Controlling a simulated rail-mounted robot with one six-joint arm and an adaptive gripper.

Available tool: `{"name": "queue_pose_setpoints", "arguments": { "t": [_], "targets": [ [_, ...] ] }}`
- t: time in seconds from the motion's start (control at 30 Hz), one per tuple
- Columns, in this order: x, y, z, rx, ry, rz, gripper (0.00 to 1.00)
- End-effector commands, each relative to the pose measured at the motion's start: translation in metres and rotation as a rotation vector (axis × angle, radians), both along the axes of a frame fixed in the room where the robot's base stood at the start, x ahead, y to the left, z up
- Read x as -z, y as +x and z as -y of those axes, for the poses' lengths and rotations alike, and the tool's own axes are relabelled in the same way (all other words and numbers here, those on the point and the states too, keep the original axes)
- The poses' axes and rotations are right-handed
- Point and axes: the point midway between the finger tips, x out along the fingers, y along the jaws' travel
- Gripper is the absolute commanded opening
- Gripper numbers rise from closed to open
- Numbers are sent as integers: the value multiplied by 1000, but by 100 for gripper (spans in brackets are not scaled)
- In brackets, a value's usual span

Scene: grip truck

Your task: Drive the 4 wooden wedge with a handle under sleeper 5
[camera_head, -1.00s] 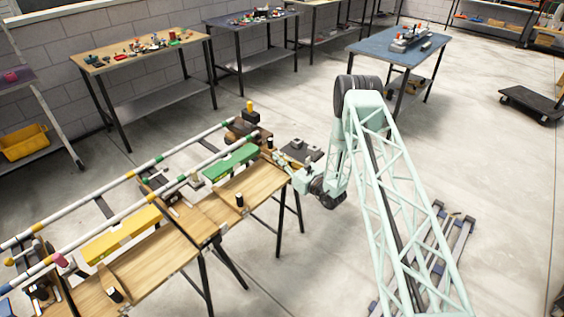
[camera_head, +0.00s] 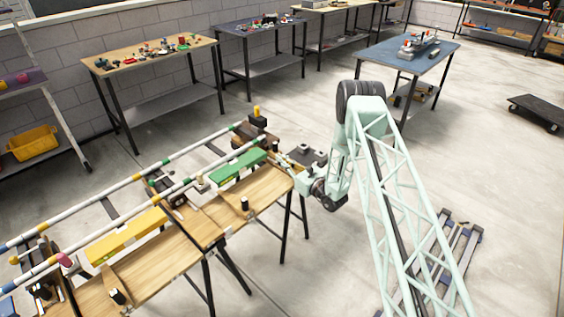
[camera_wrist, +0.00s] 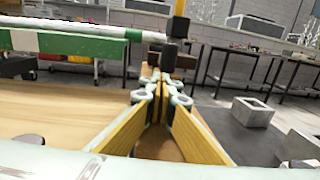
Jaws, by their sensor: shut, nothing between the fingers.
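My gripper (camera_head: 278,157) is shut and empty at the right end of the wooden bench. In the wrist view its fingertips (camera_wrist: 160,82) meet just in front of a dark brown block. The striped rails (camera_head: 190,150) run along the bench over dark sleepers (camera_head: 172,193). A dark brown block (camera_head: 252,136) lies at the rails' right end, with a yellow-topped black post (camera_head: 257,116) there. I cannot pick out a wedge with a handle for certain, nor tell which sleeper is number 5.
A green beam (camera_head: 238,167) and a yellow beam (camera_head: 126,236) lie along the near rail. Black cylinders stand on the bench, one (camera_head: 245,204) near the green beam. A grey hollow block (camera_wrist: 253,111) sits on a dark surface right of my gripper.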

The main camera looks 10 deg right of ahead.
Motion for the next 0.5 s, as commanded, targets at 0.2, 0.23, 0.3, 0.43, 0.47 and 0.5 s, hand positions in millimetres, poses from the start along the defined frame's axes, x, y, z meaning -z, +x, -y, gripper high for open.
{"name": "queue_pose_setpoints", "arguments": {
  "t": [0.2,0.23,0.3,0.43,0.47,0.5],
  "targets": [
    [-1,0,0,0,-1,0,0],
    [-1,0,0,0,-1,0,0],
    [-1,-1,1,0,-1,0,0],
    [0,-4,3,0,0,0,0],
    [0,-6,4,0,0,0,0],
    [0,-8,5,0,0,-1,0]
  ]
}}
